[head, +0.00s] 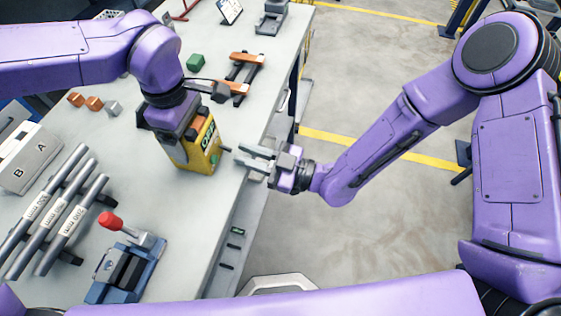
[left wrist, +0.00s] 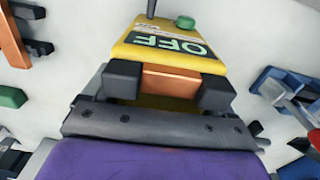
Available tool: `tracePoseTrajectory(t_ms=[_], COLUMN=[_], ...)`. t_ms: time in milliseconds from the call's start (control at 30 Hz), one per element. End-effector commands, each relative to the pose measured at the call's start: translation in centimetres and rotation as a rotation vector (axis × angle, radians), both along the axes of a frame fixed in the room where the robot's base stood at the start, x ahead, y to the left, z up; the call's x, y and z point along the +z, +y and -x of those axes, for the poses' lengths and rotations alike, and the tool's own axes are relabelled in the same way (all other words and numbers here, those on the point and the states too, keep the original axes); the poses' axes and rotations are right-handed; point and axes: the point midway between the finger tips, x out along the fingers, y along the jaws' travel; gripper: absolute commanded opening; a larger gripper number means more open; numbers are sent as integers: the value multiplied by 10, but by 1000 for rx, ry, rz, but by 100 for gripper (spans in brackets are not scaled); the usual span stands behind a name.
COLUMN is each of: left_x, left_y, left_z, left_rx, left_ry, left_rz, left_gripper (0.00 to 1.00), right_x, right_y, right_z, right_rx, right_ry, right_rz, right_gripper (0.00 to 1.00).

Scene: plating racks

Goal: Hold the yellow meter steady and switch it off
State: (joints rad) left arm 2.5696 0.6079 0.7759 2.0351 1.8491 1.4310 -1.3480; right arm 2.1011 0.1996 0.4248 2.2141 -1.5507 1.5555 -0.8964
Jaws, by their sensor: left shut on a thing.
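The yellow meter (head: 203,152) stands upright on the bench near its right edge in the head view. Its display reads OFF in the left wrist view (left wrist: 170,45), with a green knob (left wrist: 185,21) beyond it. My left gripper (left wrist: 170,84) comes from above and is shut on the meter, its dark pads at either side of an orange part. My right gripper (head: 252,158) is just right of the meter at the bench edge, its fingers pointing left towards it.
A red-knobbed blue device (head: 125,270) and several grey rods (head: 62,215) lie to the front left. An orange-and-black rack (head: 240,72) and a green block (head: 195,62) are behind the meter. Open floor (head: 370,235) lies right of the bench.

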Motion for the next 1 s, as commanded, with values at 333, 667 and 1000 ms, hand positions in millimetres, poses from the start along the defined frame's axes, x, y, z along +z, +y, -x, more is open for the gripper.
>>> tracePoseTrajectory(t_ms=[333, 667, 1000], left_x=[0, 0, 0], left_y=[0, 0, 0], left_z=[0, 0, 0], left_rx=[0, 0, 0], left_ry=[-1, -1, -1], left_rz=[0, 0, 0], left_gripper=[38, 38, 100], right_x=[-10, -12, -12], right_y=[-75, -86, -86], right_z=[29, 35, 35], right_rx=[-4, 0, 0], right_ry=[2, 2, 2], right_rz=[-1, -1, 0], right_gripper=[21, 21, 21])
